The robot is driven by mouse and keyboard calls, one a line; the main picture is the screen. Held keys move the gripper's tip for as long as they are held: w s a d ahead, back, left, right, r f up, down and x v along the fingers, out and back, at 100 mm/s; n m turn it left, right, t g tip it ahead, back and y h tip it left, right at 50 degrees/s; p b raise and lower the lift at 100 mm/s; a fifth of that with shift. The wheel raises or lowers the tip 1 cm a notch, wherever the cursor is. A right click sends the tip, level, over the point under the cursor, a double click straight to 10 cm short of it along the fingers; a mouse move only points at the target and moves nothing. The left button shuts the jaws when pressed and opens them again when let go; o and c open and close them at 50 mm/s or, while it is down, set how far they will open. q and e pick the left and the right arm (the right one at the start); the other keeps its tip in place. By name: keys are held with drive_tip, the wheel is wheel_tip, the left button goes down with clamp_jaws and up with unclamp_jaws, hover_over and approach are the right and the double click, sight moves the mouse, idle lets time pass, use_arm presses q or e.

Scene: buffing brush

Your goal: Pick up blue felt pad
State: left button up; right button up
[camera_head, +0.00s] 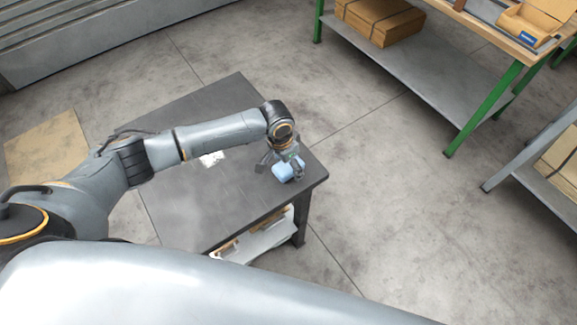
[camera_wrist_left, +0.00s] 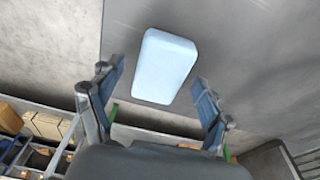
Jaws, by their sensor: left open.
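The blue felt pad (camera_head: 283,172) is a light blue block with rounded edges. It lies on the dark table (camera_head: 180,190) near its right corner. In the left wrist view the pad (camera_wrist_left: 164,67) shows ahead of the fingers, tilted slightly. My left gripper (camera_head: 281,168) is just above and around the pad, and partly covers it in the head view. In the left wrist view the left gripper (camera_wrist_left: 160,95) is open, with a finger to each side of the pad and gaps between. Contact cannot be seen. My right gripper is not in view.
A white paper (camera_head: 211,158) lies on the table beneath my left arm. A lower shelf with a white tray (camera_head: 255,243) sits under the table. A green-legged workbench (camera_head: 485,105) with boxes stands at the upper right. The floor between is clear.

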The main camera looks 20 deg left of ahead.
sight(288, 165)
use_arm(q)
drive_tip(key=c, duration=1.2)
drive_tip(key=shift+r, duration=0.1)
drive_tip(key=shift+c, duration=0.2)
drive_tip(key=shift+r+b, duration=0.15)
drive_tip(key=shift+b, duration=0.2)
wheel_tip(288, 165, up, 3)
drive_tip(key=shift+w+f+b, duration=0.1)
drive_tip(key=shift+f+b, duration=0.05)
drive_tip(key=shift+b, duration=0.25)
drive_tip(key=s+a+r, duration=0.3)
drive_tip(key=s+r, duration=0.7)
drive_tip(key=s, duration=0.3)
drive_tip(key=shift+s+a+r+b, duration=0.15)
drive_tip(key=shift+s+r+b, duration=0.05)
drive_tip(key=shift+s+b, duration=0.25)
